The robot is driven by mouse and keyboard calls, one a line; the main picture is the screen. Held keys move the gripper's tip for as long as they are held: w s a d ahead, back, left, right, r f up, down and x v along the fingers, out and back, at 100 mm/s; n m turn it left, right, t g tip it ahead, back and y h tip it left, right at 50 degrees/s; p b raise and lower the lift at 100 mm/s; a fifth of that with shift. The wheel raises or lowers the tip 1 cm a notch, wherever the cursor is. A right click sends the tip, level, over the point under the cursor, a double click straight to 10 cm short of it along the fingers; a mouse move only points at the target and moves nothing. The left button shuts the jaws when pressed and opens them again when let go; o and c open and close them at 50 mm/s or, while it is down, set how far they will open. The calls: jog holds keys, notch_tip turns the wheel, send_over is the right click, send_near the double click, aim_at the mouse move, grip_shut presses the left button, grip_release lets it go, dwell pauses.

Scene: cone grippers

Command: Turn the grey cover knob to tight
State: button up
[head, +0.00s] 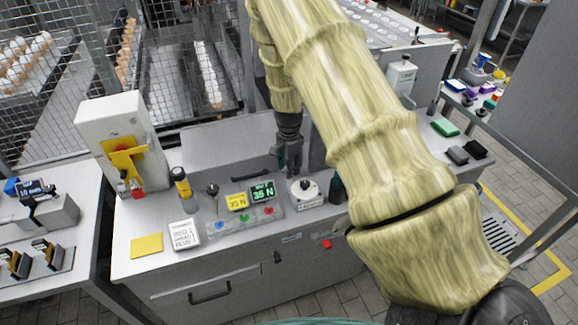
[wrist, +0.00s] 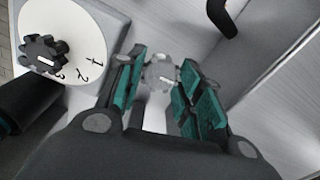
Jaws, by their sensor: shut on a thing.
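The grey cover knob (wrist: 161,74) is a small lobed knob with a pale pointer mark, on a pale panel in the wrist view. My gripper (wrist: 160,80) has its teal-padded fingers on either side of it, shut on the knob. In the head view my gripper (head: 287,160) points down at the back of the workbench, and I cannot make out the grey knob there. Any tight marking is not readable in these frames.
A black knob on a white numbered dial (wrist: 83,45) stands close left of my fingers; it also shows in the head view (head: 305,188). A black handle (wrist: 222,14) is above right.

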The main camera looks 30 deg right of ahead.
jog(key=shift+d, duration=0.1)
dwell(0.3)
jog(key=o, duration=1)
jog(key=shift+o, duration=0.2)
